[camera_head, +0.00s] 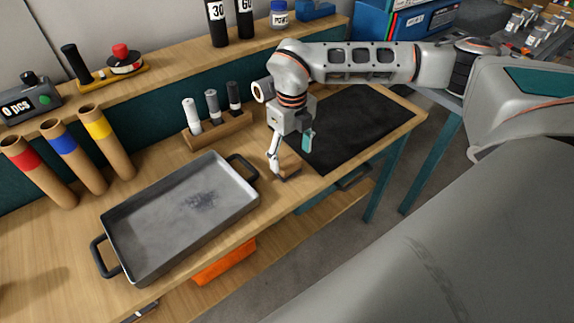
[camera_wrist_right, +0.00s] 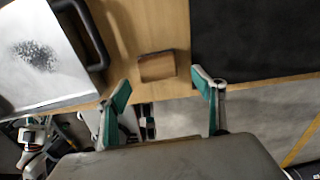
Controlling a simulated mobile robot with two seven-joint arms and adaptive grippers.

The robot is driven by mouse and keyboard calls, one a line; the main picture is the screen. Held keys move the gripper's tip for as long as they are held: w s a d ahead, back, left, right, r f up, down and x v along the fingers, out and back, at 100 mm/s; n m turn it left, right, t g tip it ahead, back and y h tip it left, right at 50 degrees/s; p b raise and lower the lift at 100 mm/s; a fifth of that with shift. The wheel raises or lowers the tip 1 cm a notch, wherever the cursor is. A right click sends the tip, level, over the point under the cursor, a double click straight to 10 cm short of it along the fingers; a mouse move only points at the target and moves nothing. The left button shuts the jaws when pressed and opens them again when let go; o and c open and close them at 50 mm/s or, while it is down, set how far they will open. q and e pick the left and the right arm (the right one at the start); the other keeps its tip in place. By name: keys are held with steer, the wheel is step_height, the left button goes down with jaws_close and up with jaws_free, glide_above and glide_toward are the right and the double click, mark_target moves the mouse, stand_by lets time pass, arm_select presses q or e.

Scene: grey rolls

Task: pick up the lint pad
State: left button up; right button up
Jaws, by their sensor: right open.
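The lint pad, as far as I can tell, is the small brown block with a dark grey edge (camera_head: 289,166) on the wooden bench, between the metal tray and the black mat. It also shows in the right wrist view (camera_wrist_right: 157,67), just beyond the fingertips. My right gripper (camera_head: 291,152) is above it, pointing down, with its fingers apart and nothing between them. In the right wrist view the teal-padded fingers of this gripper (camera_wrist_right: 162,88) are spread wider than the block. Part of the block is hidden behind a finger in the head view. My left gripper is not in view.
The grey tray (camera_head: 150,268) with raised walls, handles and a dark speckled patch inside lies left of the block. A black mat (camera_head: 360,125) lies right of it. A wooden stand (camera_head: 218,131) holding rolls is behind. Cardboard tubes (camera_head: 87,160) stand at left.

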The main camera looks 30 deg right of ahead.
mark_target(290, 163)
step_height(290, 163, down, 4)
steer(key=shift+a+r, duration=0.1)
steer(key=shift+r, duration=0.05)
steer(key=shift+w+f, duration=0.1)
steer(key=shift+f, duration=0.5)
steer(key=c, duration=1.2)
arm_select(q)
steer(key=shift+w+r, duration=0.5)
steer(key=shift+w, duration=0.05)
arm_select(e)
steer(key=shift+r, duration=0.1)
arm_select(q)
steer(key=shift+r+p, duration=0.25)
steer(key=shift+p, duration=0.05)
arm_select(e)
steer(key=shift+r, duration=9.95)
